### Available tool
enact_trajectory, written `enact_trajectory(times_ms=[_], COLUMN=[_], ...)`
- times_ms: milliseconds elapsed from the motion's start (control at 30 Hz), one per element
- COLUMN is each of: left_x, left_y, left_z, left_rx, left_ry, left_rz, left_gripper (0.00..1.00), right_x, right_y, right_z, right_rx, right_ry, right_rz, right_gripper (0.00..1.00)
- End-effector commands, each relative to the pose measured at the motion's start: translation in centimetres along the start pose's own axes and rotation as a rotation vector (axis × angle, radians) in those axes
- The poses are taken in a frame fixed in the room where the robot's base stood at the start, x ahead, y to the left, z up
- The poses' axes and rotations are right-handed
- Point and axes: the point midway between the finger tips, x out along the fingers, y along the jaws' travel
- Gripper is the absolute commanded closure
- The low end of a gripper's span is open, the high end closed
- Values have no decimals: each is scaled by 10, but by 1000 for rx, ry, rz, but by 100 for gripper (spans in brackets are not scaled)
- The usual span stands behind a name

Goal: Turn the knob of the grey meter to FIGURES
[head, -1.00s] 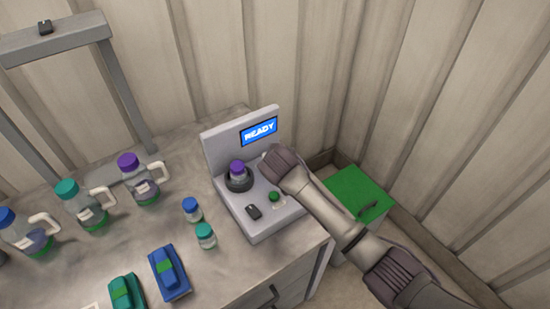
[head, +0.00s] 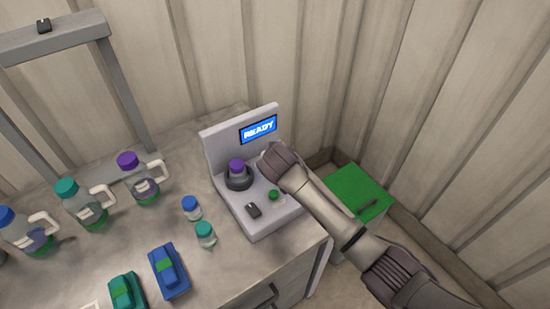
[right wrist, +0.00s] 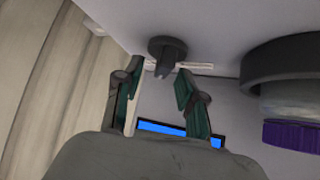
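My right gripper (head: 270,157) is over the meter's right side and hides the knob in the head view. In the right wrist view the dark knob (right wrist: 168,52) lies just beyond the fingertips of my open right gripper (right wrist: 155,84), roughly in line with the gap. White label strips lie beside it, unreadable. My left gripper is out of view.
A green button (head: 273,195) and a dark switch (head: 254,210) are on the meter's front. Two small vials (head: 206,235) stand left of it, with handled bottles (head: 85,205) farther left. A green-topped box (head: 352,193) is right of the bench, below my arm.

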Motion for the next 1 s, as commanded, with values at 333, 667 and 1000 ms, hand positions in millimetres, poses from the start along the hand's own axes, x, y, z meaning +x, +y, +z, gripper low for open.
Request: enact_trajectory(times_ms=[333, 667, 1000], left_x=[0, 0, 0], left_y=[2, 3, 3], left_z=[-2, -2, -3], left_rx=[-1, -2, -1], left_ry=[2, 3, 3], left_rz=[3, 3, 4], left_gripper=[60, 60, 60], right_x=[-58, -111, -118], right_y=[-1, 0, 0], right_z=[0, 0, 0], right_rx=[2, 1, 1], right_ry=[3, 1, 0], right_rz=[-5, -2, 0], right_gripper=[60, 60, 60])
